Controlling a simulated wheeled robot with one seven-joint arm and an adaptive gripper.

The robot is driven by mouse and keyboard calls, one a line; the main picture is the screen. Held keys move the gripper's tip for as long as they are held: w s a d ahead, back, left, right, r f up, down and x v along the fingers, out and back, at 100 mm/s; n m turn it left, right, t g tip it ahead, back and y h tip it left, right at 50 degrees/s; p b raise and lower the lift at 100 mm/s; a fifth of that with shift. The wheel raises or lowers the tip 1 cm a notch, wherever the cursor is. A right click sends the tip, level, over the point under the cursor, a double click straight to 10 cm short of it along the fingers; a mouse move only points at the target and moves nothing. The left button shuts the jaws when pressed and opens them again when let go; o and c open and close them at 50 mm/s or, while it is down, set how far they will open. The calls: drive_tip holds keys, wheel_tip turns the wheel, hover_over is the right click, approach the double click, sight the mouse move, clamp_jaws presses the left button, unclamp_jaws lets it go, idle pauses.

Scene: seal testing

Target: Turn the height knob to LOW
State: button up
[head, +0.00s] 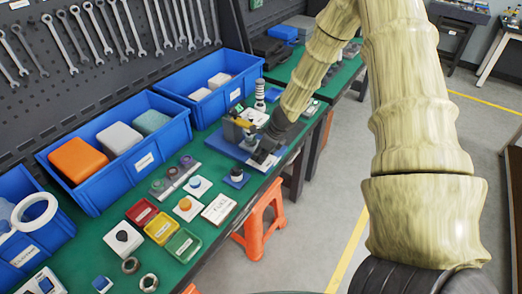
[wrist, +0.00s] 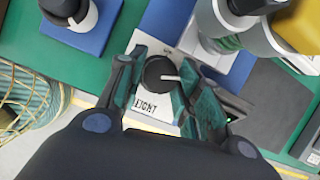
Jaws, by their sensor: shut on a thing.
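The height knob (wrist: 160,76) is a round black dial with a white pointer line, on a white label plate (wrist: 150,113). Letters ending in "IGHT" show on the plate, partly covered by a finger. The pointer points to the right in the wrist view. Small print above the knob is too small to read. My gripper (wrist: 159,72) is shut on the knob, with one teal-padded finger on each side. In the head view my gripper (head: 264,152) is low at the blue base of the test device (head: 226,144), and hides the knob.
A grey and yellow part of the device (head: 240,126) stands right beside my gripper. Blue bins (head: 150,161) line the back of the green bench. An orange stool (head: 262,212) is below the bench edge.

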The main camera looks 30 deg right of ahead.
drive_tip(key=n+p, duration=0.1)
drive_tip(key=n+y+p, duration=0.1)
drive_tip(key=n+p, duration=0.1)
drive_tip(key=shift+d+r+g, duration=0.15)
drive_tip(key=shift+r+g, duration=0.05)
drive_tip(key=shift+g, duration=0.1)
drive_tip(key=n, duration=0.1)
drive_tip(key=n+p, duration=0.1)
drive_tip(key=n, duration=0.1)
drive_tip(key=shift+w+f+g+y, duration=0.15)
drive_tip(key=shift+f+g+y, duration=0.05)
drive_tip(key=shift+g+y, duration=0.2)
drive_tip(key=n, duration=0.2)
drive_tip(key=n+g+b, duration=0.1)
drive_tip(key=n, duration=0.1)
drive_tip(key=shift+w+f+g+y, duration=0.1)
drive_tip(key=shift+g+y, duration=0.2)
drive_tip(key=shift+n+g+b, duration=0.6)
drive_tip(key=shift+n+g, duration=0.1)
drive_tip(key=shift+n, duration=1.3)
drive_tip(key=o, duration=1)
drive_tip(key=shift+w, duration=0.1)
drive_tip(key=shift+d, duration=0.1)
